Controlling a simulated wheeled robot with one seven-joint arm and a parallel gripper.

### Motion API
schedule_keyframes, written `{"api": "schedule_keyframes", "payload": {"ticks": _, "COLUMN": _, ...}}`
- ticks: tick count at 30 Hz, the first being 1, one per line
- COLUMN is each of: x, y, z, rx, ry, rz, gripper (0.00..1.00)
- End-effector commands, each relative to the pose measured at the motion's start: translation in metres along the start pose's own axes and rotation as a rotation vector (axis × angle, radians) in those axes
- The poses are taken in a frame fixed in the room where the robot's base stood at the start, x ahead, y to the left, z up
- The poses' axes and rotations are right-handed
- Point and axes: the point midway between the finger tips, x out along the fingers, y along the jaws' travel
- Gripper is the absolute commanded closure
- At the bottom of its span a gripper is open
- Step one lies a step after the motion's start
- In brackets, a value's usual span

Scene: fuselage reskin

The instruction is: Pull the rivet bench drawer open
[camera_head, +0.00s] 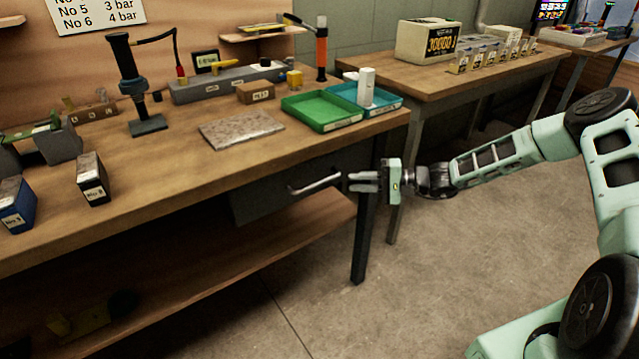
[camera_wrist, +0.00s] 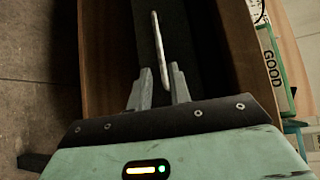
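The rivet bench drawer (camera_head: 262,203) has a dark grey front under the worktop and looks shut or nearly so. Its pale bar handle (camera_head: 316,186) stands out from the front. My gripper (camera_head: 350,181) is at the right end of the handle, in front of the drawer. In the wrist view the handle (camera_wrist: 160,45) runs away from my gripper (camera_wrist: 160,80), its near end lying between the two fingertips. The fingers are apart, with a gap showing on both sides of the bar.
The wooden bench top (camera_head: 180,170) lies just above the drawer, and a lower shelf (camera_head: 230,255) is below it. A dark bench leg (camera_head: 366,240) stands close to my gripper. A green tray (camera_head: 322,111) sits on the bench top. The floor (camera_head: 450,250) in front is clear.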

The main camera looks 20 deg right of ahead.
Motion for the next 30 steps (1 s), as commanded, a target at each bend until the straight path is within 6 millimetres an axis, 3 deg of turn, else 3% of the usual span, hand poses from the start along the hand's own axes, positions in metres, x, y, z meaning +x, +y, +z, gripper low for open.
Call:
{"api": "schedule_keyframes", "payload": {"ticks": 9, "x": 0.068, "y": 0.0, "z": 0.001, "rx": 0.0, "ry": -0.003, "rz": 0.0, "gripper": 0.8}}
{"api": "schedule_keyframes", "payload": {"ticks": 15, "x": 0.096, "y": 0.001, "z": 0.0, "rx": 0.0, "ry": -0.001, "rz": 0.001, "gripper": 0.8}}
{"api": "schedule_keyframes", "payload": {"ticks": 21, "x": 0.108, "y": 0.0, "z": 0.0, "rx": 0.0, "ry": 0.0, "rz": 0.001, "gripper": 0.8}}
{"api": "schedule_keyframes", "payload": {"ticks": 29, "x": 0.109, "y": 0.0, "z": 0.0, "rx": 0.0, "ry": 0.0, "rz": 0.001, "gripper": 0.8}}
{"api": "schedule_keyframes", "payload": {"ticks": 30, "x": 0.109, "y": 0.0, "z": 0.0, "rx": 0.0, "ry": 0.0, "rz": 0.001, "gripper": 0.86}}
